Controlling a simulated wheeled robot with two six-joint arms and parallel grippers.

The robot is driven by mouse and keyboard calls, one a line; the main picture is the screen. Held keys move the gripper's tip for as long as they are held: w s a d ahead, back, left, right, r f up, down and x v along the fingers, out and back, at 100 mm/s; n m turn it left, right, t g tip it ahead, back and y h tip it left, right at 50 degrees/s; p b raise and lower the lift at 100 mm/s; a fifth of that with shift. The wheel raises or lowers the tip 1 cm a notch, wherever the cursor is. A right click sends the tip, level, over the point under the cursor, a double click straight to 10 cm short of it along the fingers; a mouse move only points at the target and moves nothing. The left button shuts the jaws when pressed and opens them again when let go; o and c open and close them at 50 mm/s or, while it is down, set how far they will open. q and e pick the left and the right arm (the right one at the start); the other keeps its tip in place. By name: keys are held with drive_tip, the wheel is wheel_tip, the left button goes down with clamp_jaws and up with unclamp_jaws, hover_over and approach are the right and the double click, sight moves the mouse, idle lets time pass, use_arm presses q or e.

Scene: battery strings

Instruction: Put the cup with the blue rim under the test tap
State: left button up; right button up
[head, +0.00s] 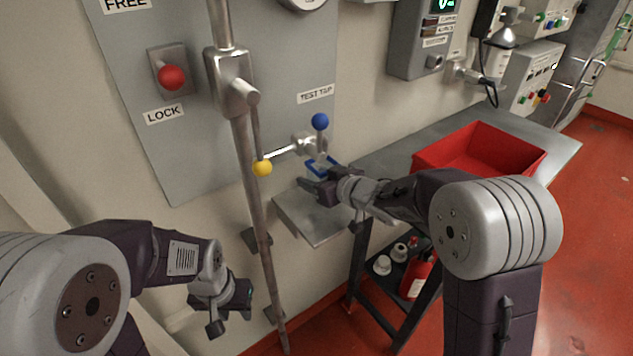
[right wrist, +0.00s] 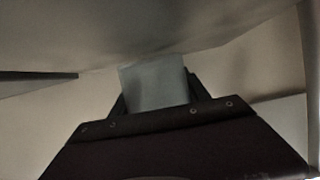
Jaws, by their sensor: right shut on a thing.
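The cup with the blue rim (head: 323,160) shows as a blue outline and a bit of pale body just below the test tap (head: 309,143), which has a blue knob (head: 320,121). My right gripper (head: 318,186) is at the cup and shut on it, hiding its lower part. In the right wrist view a pale grey body, the cup (right wrist: 153,86), sits between the fingers. I cannot tell whether the cup touches the bench. My left gripper (head: 229,304) hangs low at the left, away from the cup, and its opening is unclear.
A steel bench (head: 312,222) lies below the tap, with a red bin (head: 480,150) further right. A vertical pipe (head: 254,190) with a yellow-knobbed lever (head: 262,168) stands left of the tap. A lower shelf holds a red bottle (head: 415,279) and white items.

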use_arm(q)
drive_tip(key=shift+f, duration=0.25)
use_arm(e)
drive_tip(key=shift+s+d+f, duration=0.1)
drive_tip(key=shift+f, duration=0.25)
drive_tip(key=shift+f, duration=0.25)
drive_tip(key=o, duration=1.4)
drive_tip(key=shift+c, duration=0.2)
use_arm(q)
drive_tip(key=shift+f, duration=0.15)
use_arm(e)
drive_tip(key=shift+r, duration=0.15)
